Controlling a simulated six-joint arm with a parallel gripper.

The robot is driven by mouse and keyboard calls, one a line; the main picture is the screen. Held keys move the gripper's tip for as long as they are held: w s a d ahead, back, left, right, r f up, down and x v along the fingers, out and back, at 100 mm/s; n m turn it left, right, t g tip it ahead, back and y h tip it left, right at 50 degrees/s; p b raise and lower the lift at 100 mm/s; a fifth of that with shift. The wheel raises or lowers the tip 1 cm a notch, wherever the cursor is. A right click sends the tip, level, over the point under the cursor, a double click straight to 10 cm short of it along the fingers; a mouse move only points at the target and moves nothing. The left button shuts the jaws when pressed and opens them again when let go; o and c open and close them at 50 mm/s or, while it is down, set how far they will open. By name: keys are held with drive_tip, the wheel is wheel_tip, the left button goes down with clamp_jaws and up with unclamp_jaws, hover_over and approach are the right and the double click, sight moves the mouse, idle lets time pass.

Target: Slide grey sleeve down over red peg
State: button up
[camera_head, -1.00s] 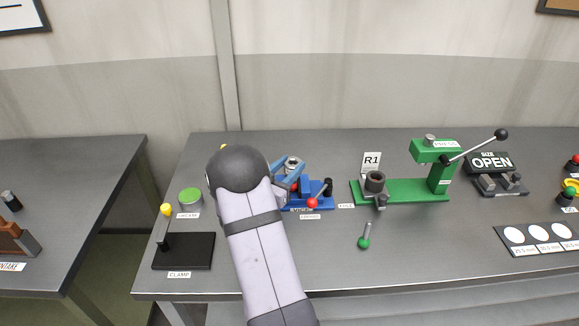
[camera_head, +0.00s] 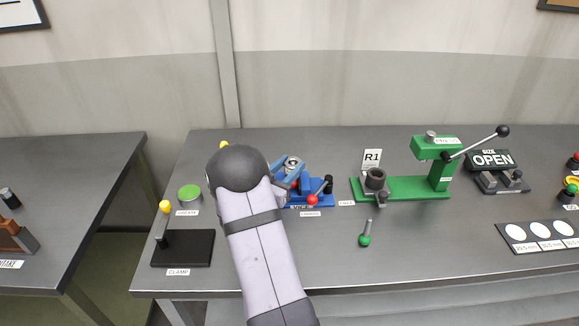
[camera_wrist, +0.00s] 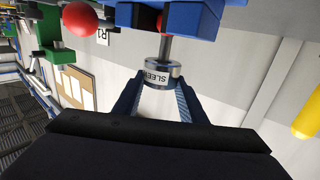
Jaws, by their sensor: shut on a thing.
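The grey sleeve, a short metal ring with a "SLEEVE" label (camera_wrist: 162,76), is between the fingertips of my gripper (camera_wrist: 155,88) in the wrist view. My gripper is shut on it. A thinner grey shaft (camera_wrist: 166,48) runs from the sleeve to the blue vise (camera_wrist: 190,20); I cannot tell how far it enters. A small red part (camera_wrist: 158,20), possibly the red peg, shows beside the shaft at the vise. In the head view the sleeve (camera_head: 292,162) sits above the blue vise (camera_head: 320,198), between my gripper's blue fingers (camera_head: 288,171). My arm hides the vise's left side.
A red-knobbed lever (camera_head: 313,200) is at the vise's front. To the right stand a green press (camera_head: 418,189) and a loose green-knobbed pin (camera_head: 365,239). A black clamp base (camera_head: 184,249) and green button (camera_head: 190,193) are left. The front table area between clamp and pin is partly under my arm.

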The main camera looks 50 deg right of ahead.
drive_tip(key=shift+f+b, duration=0.5)
drive_tip(key=shift+f, duration=0.05)
drive_tip(key=o, duration=1.2)
drive_tip(key=shift+o, duration=0.9)
drive_tip(key=shift+f, duration=0.1)
drive_tip(key=b+v, duration=0.2)
drive_tip(key=v, duration=0.5)
drive_tip(key=shift+a, duration=0.15)
